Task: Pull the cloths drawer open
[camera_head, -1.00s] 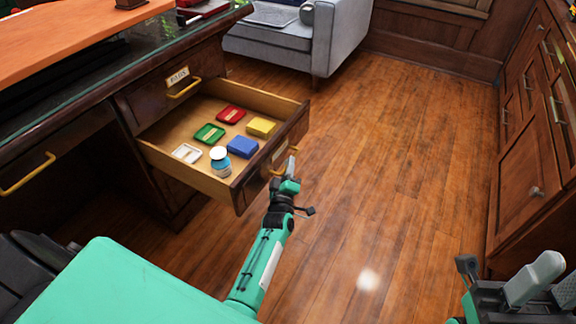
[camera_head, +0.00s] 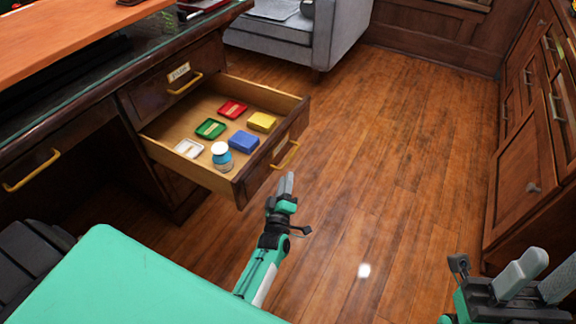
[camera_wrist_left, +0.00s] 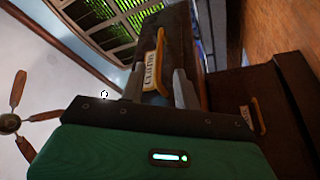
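The cloths drawer (camera_head: 272,167) stands pulled out of the desk, its inside in view. Its yellow handle (camera_head: 286,155) is on the front panel; handle (camera_wrist_left: 160,50) and cloths label (camera_wrist_left: 152,72) also show in the left wrist view. My left gripper (camera_head: 286,184) is just in front of and below the handle, apart from it. Its two fingers (camera_wrist_left: 160,92) are spread with nothing between them. My right gripper (camera_head: 535,278) is at the lower right, far from the drawer, its fingers apart and empty.
The drawer holds red, green and white trays, a yellow block, a blue block (camera_head: 243,142) and a blue jar (camera_head: 222,157). A closed drawer (camera_head: 150,100) is above it. Cabinets (camera_head: 525,165) line the right; the wooden floor (camera_head: 390,170) between is clear.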

